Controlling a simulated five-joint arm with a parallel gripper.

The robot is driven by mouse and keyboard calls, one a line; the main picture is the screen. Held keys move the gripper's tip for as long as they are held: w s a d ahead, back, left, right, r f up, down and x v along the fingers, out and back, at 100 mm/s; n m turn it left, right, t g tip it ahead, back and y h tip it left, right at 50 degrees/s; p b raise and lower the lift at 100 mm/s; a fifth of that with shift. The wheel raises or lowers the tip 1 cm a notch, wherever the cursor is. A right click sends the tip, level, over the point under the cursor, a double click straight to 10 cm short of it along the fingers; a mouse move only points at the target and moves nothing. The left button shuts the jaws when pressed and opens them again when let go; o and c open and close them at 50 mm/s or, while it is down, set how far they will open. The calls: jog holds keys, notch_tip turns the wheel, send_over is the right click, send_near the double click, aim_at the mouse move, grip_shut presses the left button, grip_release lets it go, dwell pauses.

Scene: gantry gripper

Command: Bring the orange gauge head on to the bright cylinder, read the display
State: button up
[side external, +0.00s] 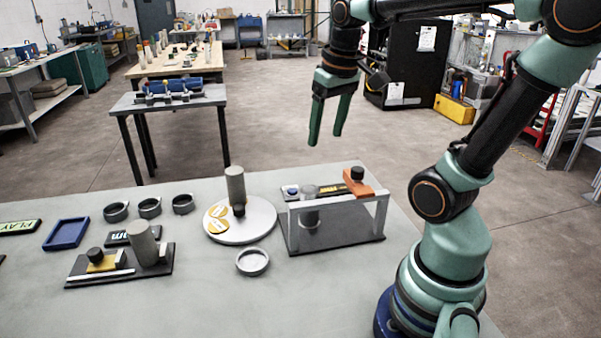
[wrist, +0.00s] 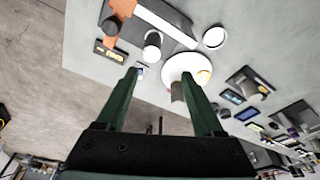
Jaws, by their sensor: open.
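The orange gauge head (side external: 359,187) with a black knob sits at the right end of a grey gantry frame. It also shows at the top of the wrist view (wrist: 121,10). The bright cylinder (side external: 309,212) stands at the left part of the same fixture, partly behind the crossbar; it also shows in the wrist view (wrist: 152,46). The gauge head is apart from it. The dark display (side external: 328,188) lies behind the crossbar, its yellow characters too small to read. My gripper (side external: 325,138) is open and empty, raised above and beyond the fixture; its two fingers (wrist: 160,75) are spread apart.
Left of the gantry are a round white plate (side external: 262,222) with a standing grey cylinder (side external: 236,186), a loose ring (side external: 252,262), and a dark fixture (side external: 90,272) with another cylinder. Several rings and a blue tray (side external: 66,233) lie farther left. The front table surface is clear.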

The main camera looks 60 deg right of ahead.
aim_at(358, 169)
jog(key=s+d+r+m+g+y, duration=0.1)
jog(key=s+d+m+g, duration=0.2)
jog(key=d, duration=0.6)
jog(key=shift+t, duration=0.4)
jog(key=f, duration=0.8)
jog(key=s+f, duration=0.1)
jog(key=f, duration=0.3)
jog(key=shift+s+a, duration=0.1)
jog(key=shift+a, duration=0.2)
jog(key=shift+r, duration=0.1)
grip_shut()
